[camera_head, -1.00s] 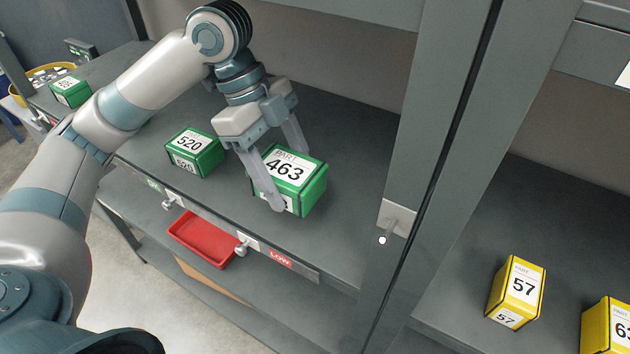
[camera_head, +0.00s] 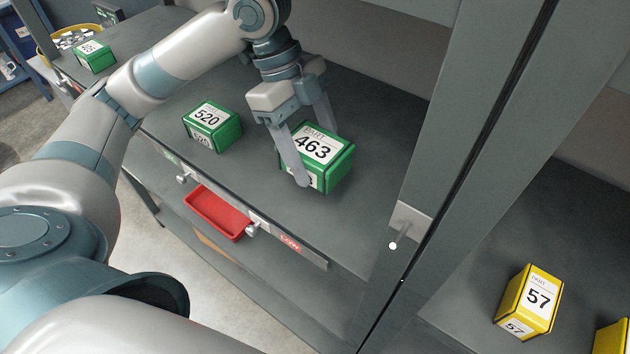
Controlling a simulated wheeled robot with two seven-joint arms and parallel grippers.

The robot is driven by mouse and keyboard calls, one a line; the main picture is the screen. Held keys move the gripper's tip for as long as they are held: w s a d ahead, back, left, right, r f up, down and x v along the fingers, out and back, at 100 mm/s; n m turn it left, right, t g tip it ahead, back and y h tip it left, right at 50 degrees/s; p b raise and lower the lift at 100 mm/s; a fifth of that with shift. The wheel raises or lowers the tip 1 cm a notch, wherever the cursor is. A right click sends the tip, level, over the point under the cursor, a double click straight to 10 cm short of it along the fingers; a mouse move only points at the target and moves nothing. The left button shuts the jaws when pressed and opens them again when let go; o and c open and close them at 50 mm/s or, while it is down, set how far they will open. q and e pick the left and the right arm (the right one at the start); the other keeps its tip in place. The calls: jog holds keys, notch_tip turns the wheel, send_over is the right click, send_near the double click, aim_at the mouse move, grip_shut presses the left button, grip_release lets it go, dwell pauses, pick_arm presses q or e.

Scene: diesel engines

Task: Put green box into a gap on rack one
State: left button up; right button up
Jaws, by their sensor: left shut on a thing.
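A green box labelled 463 (camera_head: 335,170) sits on the grey shelf of the rack (camera_head: 370,110) in the head view. My left gripper (camera_head: 316,158) reaches down over it, one finger on the near face and the other behind. It is shut on this box. I cannot tell whether the box is lifted off the shelf. A second green box labelled 520 (camera_head: 212,126) stands to its left with a space between them. A third green box (camera_head: 94,56) stands at the far left end of the shelf. My right gripper is not in view.
A grey upright post (camera_head: 470,130) stands right of the held box. Beyond it, yellow boxes, one labelled 57 (camera_head: 529,302), stand on another shelf. A red tray (camera_head: 218,212) lies below the shelf's front edge. Bare shelf lies right of box 463.

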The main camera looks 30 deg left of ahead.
pick_arm(q)
notch_tip(320, 180, down, 3)
jog(key=shift+s+p, duration=0.15)
jog(key=shift+p, duration=0.25)
jog(key=shift+f, duration=0.4)
jog(key=shift+f+p, duration=0.6)
jog(key=shift+f, duration=1.45)
jog(key=shift+f, duration=0.1)
jog(key=o, duration=1.4)
jog(key=shift+o, duration=0.2)
